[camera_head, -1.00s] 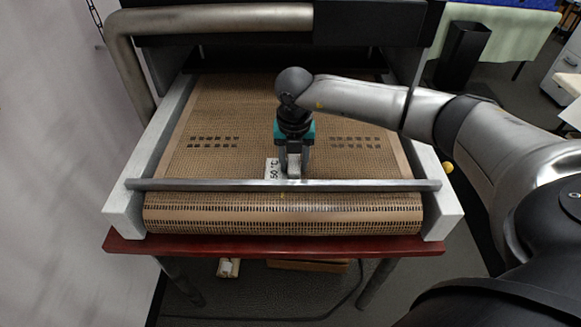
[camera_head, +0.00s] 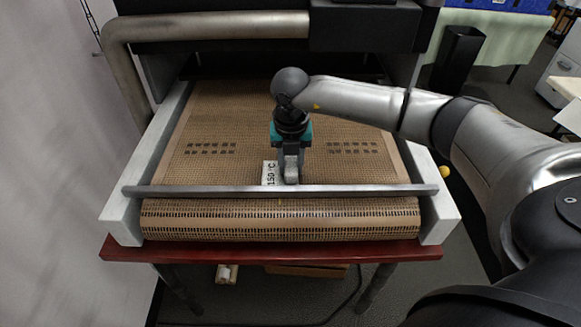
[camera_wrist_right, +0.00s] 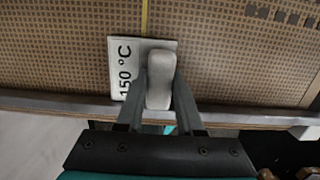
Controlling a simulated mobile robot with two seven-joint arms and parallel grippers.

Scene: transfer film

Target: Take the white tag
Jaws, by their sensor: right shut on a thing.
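The white tag (camera_head: 269,174) printed "150 °C" is on the brown mesh belt, just behind the metal bar at the front. In the right wrist view the tag (camera_wrist_right: 124,72) shows beside and behind a pale rounded grip (camera_wrist_right: 160,78), which seems to be part of it. My right gripper (camera_head: 290,176) points down with its fingers on both sides of this grip, shut on it. In the right wrist view the gripper (camera_wrist_right: 160,72) hides part of the tag. Whether the tag touches the belt I cannot tell. My left gripper is not in view.
The mesh belt (camera_head: 230,170) lies between pale side rails. The metal bar (camera_head: 330,191) crosses close in front of the gripper. A dark machine housing (camera_head: 250,50) with a thick pipe (camera_head: 133,85) stands behind. The belt is clear on both sides.

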